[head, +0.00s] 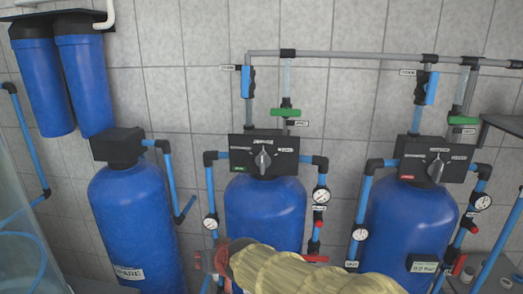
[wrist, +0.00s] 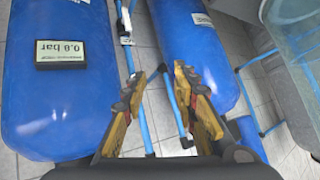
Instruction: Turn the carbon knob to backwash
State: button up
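Two black control heads with grey knobs show in the head view. The middle head's knob (head: 263,160) sits above a green label and points roughly upward. The right head's knob (head: 436,168) sits above a red label and also points roughly upward, slightly tilted. The small position labels around them are too small to read, so I cannot tell which is carbon. My gripper (wrist: 157,82) is open and empty in the wrist view, its yellow and black fingers apart. In the head view my arm's end is low, in front of the middle tank and below both knobs.
A blue middle tank (head: 265,205) and right tank (head: 400,215) stand among pipes, gauges and red-handled valves. A spare tank (head: 130,215) stands left. A 0.8 bar display (wrist: 62,54) appears upside down in the wrist view. Overhead pipes carry blue and green valve handles.

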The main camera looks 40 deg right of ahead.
jog(key=w+d+r+m+t+h+p, duration=0.1)
jog(key=w+d+r+m+t+h, duration=0.15)
jog(key=w+d+r, duration=0.35)
jog(key=m+h, duration=0.3)
jog(key=h, duration=0.7)
send_near(262, 163)
jog(key=d, duration=0.1)
jog(key=shift+n+y, duration=0.25)
jog(key=shift+n, duration=0.1)
jog(key=x, duration=0.8)
jog(key=shift+w+r+p, duration=0.15)
jog(key=shift+w+p, duration=0.1)
jog(key=shift+p, duration=0.15)
jog(key=c, duration=0.3)
jog(key=c, duration=0.4)
grip_shut()
